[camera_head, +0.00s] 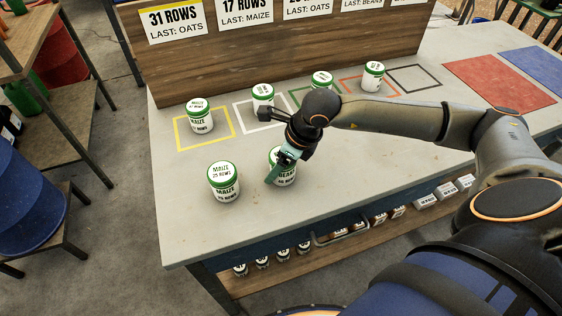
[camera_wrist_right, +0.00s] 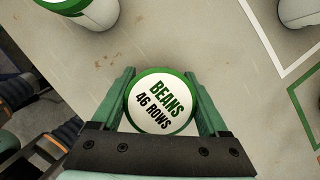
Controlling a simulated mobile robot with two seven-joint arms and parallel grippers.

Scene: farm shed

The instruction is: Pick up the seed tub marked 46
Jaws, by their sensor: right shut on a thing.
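The tub marked "BEANS 46 ROWS" (camera_wrist_right: 160,101) has a white lid with a green rim. It sits between the two green fingers of my right gripper (camera_wrist_right: 163,95) in the right wrist view. In the head view the same beans tub (camera_head: 286,178) is at the front of the bench, partly hidden by my right gripper (camera_head: 280,167). The gripper is shut on it. The tub looks upright; I cannot tell whether it touches the bench top. My left gripper does not show in either view.
A maize tub marked 25 rows (camera_head: 224,184) stands just left of the beans tub. Several tubs stand in coloured outlines farther back, such as one in the yellow square (camera_head: 200,117). A wooden sign board (camera_head: 290,45) rises behind. Red (camera_head: 485,80) and blue mats lie at right.

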